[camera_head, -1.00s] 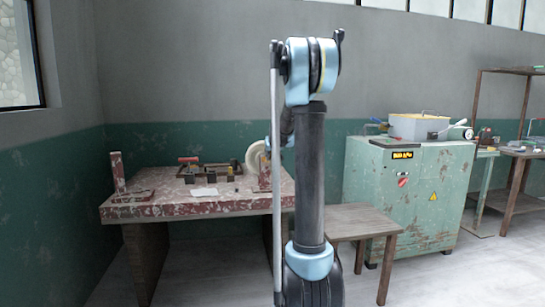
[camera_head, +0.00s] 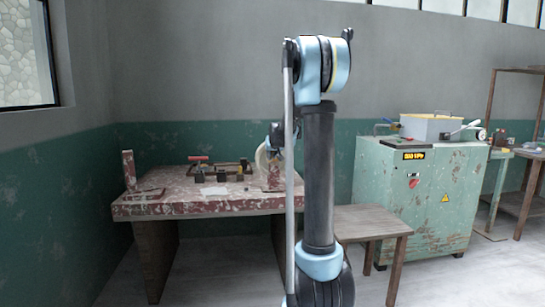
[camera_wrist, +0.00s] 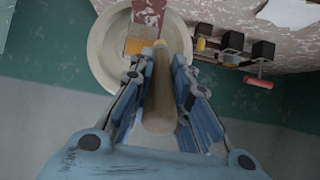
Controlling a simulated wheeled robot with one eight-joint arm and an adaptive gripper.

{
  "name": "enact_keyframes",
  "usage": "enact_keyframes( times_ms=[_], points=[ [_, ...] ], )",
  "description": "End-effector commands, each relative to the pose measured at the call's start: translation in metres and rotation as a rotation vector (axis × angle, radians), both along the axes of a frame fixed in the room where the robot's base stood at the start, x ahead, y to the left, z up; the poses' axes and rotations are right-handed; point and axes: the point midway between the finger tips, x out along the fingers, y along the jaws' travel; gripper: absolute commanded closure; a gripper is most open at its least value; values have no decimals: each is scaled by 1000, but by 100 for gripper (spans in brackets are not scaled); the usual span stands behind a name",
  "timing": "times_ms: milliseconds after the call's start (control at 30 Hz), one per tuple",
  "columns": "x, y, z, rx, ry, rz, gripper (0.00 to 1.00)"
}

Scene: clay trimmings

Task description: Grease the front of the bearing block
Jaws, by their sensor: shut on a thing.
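My gripper (camera_wrist: 160,76) is shut on a tan, brush-like stick (camera_wrist: 160,95) with a yellow-orange tip. In the wrist view the stick points away from me towards a large cream wheel (camera_wrist: 103,62). A reddish block, apparently the bearing block (camera_wrist: 148,10), stands in front of the wheel, with a paler brown part below it. The stick's tip appears close to that part; I cannot tell whether they touch. In the head view the wheel (camera_head: 262,160) and reddish block (camera_head: 272,178) are at the table's right end, partly covered by my arm, which mostly hides my gripper.
The worn red table (camera_head: 190,205) also holds a rack of black blocks with a red handle (camera_head: 198,159), a pale sheet (camera_head: 216,190) and a red upright stand (camera_head: 129,171). A wooden stool (camera_head: 370,222) and green cabinet (camera_head: 415,200) stand to the right.

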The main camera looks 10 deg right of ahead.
Motion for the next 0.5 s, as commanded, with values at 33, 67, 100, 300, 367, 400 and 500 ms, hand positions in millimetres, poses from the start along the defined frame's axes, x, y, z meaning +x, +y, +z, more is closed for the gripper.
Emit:
enact_keyframes(
  times_ms=[33,67,100,300,367,400,500],
  points=[
    [0,0,0,0,0,0,100],
    [0,0,0,0,0,0,100],
    [-1,0,0,0,0,0,100],
    [-14,0,0,0,0,0,100],
    [-19,0,0,0,0,0,100],
    [-22,0,0,0,0,0,100],
    [-30,0,0,0,0,0,100]
  ],
)
